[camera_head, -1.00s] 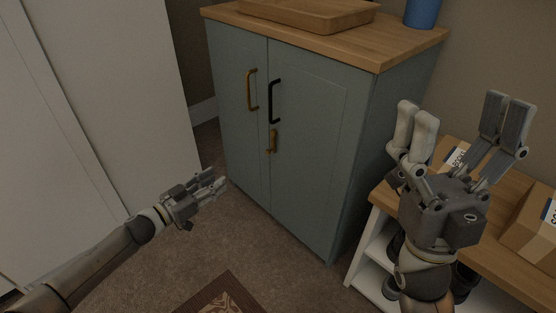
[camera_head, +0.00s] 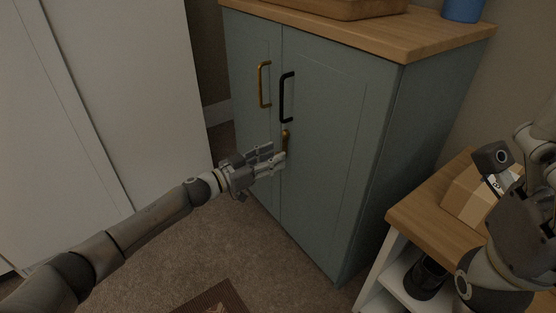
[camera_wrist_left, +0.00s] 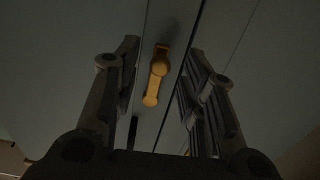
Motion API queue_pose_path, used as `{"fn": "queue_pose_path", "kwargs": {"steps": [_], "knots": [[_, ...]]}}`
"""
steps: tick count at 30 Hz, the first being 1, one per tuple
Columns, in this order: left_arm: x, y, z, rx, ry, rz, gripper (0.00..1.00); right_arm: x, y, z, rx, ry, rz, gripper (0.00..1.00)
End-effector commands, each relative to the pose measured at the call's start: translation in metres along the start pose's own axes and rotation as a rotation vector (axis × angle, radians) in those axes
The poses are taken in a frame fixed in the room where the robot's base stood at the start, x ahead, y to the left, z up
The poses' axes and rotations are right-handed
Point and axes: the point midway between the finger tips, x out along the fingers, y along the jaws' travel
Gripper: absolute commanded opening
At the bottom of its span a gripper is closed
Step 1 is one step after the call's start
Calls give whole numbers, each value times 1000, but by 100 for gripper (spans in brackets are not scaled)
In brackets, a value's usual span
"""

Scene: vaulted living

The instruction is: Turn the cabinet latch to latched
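The teal cabinet (camera_head: 335,150) has two doors. Its small brass latch (camera_head: 285,137) sits below the black handle, near the door seam. In the left wrist view the latch (camera_wrist_left: 158,72) has a round knob and an arm pointing down and slightly left. My left gripper (camera_head: 280,156) is at the cabinet front just below the latch, and its fingers hide the latch's lower end in the head view. In the wrist view its fingers stand open on either side of the latch, with no visible contact. My right gripper (camera_head: 540,145) is at the right edge, partly cut off.
A brass handle (camera_head: 264,84) and a black handle (camera_head: 286,97) stick out above the latch. A wooden tray (camera_head: 330,8) and a blue container (camera_head: 462,9) stand on top. A low shelf (camera_head: 412,215) with a cardboard box (camera_head: 466,194) is at the right.

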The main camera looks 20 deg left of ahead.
Motion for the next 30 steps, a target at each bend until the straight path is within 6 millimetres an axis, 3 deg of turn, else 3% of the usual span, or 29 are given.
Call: {"fn": "queue_pose_path", "kwargs": {"steps": [6,17,26,30], "knots": [[20,0,1,1,0,-1,38,4,-2,-6,-4,30,-11,79],[24,0,0,0,-1,-1,38,6,-2,-6,-4,33,-13,79],[24,0,0,0,-1,-1,0,6,-2,-6,-4,34,-14,79],[24,0,0,0,0,-1,0,6,-2,-6,-4,34,-14,79]]}}
